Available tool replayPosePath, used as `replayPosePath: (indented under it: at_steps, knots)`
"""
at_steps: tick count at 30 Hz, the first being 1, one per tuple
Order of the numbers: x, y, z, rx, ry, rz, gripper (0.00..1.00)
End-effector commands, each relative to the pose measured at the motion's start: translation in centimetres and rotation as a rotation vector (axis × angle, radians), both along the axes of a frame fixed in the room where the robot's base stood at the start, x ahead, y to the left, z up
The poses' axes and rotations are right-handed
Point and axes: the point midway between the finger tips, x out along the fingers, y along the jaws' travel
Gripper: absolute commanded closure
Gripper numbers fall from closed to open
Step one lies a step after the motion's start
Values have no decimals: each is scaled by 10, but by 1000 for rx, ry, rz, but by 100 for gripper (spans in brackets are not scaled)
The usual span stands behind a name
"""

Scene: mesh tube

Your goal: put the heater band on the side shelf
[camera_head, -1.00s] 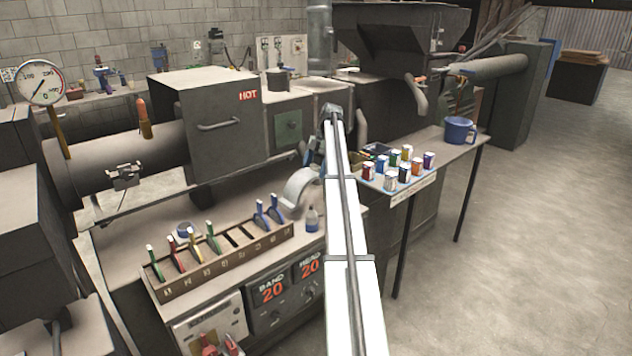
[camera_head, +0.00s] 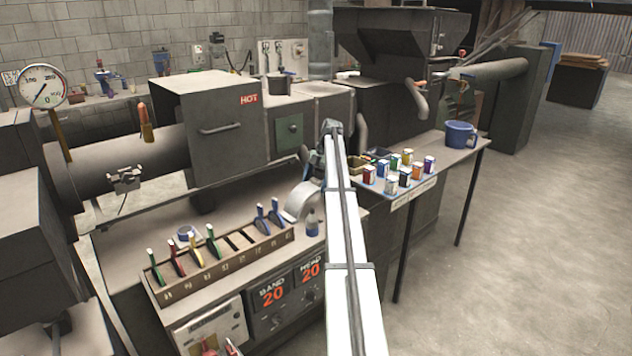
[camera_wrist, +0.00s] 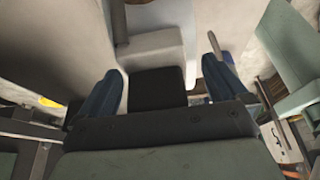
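The heater band (camera_head: 302,201) is a pale, curved metal strip just below my gripper (camera_head: 314,172), left of the white arm. In the wrist view my gripper (camera_wrist: 162,75) has its two dark blue fingers on either side of a dark block, with a pale grey piece of the band (camera_wrist: 160,45) beyond it. The band moves with the gripper, so it appears held; the exact contact is hidden. It is low over the bench, and I cannot tell whether it touches. The side shelf (camera_head: 450,151) is the narrow table to the right, on thin dark legs.
A box marked HOT (camera_head: 222,127) stands behind.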

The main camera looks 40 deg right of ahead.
Motion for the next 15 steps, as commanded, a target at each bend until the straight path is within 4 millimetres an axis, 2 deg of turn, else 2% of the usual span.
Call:
replayPosePath:
  at_steps: [9, 15]
  knots:
    - [0, 0, 2, 0, 0, 0, 0]
    - [1, -6, 15, -1, -2, -1, 0]
